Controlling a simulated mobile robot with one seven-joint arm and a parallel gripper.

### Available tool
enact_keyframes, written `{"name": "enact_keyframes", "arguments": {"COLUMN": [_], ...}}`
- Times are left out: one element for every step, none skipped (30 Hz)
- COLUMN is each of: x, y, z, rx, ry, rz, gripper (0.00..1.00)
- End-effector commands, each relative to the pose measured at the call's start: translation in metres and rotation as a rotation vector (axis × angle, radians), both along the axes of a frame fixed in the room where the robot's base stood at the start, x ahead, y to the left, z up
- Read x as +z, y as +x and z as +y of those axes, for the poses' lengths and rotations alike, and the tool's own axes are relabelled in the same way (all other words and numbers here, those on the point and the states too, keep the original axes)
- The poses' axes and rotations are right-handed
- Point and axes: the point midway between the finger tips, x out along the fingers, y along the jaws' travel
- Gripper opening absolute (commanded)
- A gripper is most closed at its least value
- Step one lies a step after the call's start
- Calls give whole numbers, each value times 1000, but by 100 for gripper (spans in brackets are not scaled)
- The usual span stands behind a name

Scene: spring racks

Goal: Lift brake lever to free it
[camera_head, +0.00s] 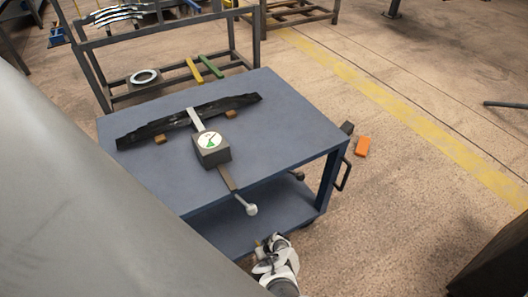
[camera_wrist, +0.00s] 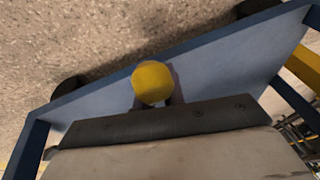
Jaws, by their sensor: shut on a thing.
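The brake lever shows as a round yellow knob (camera_wrist: 153,83) in the wrist view, in front of the blue lower part of the cart. My gripper (camera_wrist: 157,104) is shut on the knob end, with the dark fingers partly hidden behind and below it. In the head view my white and black gripper (camera_head: 266,244) is low at the cart's near edge, with a small bit of yellow at its tip. The blue cart (camera_head: 290,130) stands beside it. The lever's shaft and pivot are hidden.
On the cart top, a dark leaf spring (camera_head: 150,131) rests on wooden blocks, with a dial gauge box (camera_head: 212,149) and a white-knobbed bar (camera_head: 251,209) overhanging the near edge. An orange block (camera_head: 362,146) lies on the floor. A metal rack (camera_head: 88,70) stands behind.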

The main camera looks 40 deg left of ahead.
Motion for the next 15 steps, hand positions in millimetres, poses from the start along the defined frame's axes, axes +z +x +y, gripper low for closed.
{"name": "enact_keyframes", "arguments": {"x": [-1,-1,0,0,1,1,1,2,2,2,2,2,2,2,2], "y": [-4,-3,-3,-3,-3,-3,-3,-3,-3,-3,-3,-2,-2,-2,-2], "z": [-6,-6,-6,-6,-6,-6,-6,-6,-6,-6,-6,-6,-6,-6,-6], "rx": [1,1,1,0,0,-2,-3,-3,-4,-4,-4,-5,-5,-5,-5], "ry": [-21,-26,-34,-39,-41,-46,-49,-51,-54,-54,-55,-57,-57,-57,-57], "rz": [12,14,16,18,19,21,21,22,22,22,23,23,23,23,23], "gripper": [0,0,0,0,0,0,0,0,0,0,0,0,0,0,0]}}
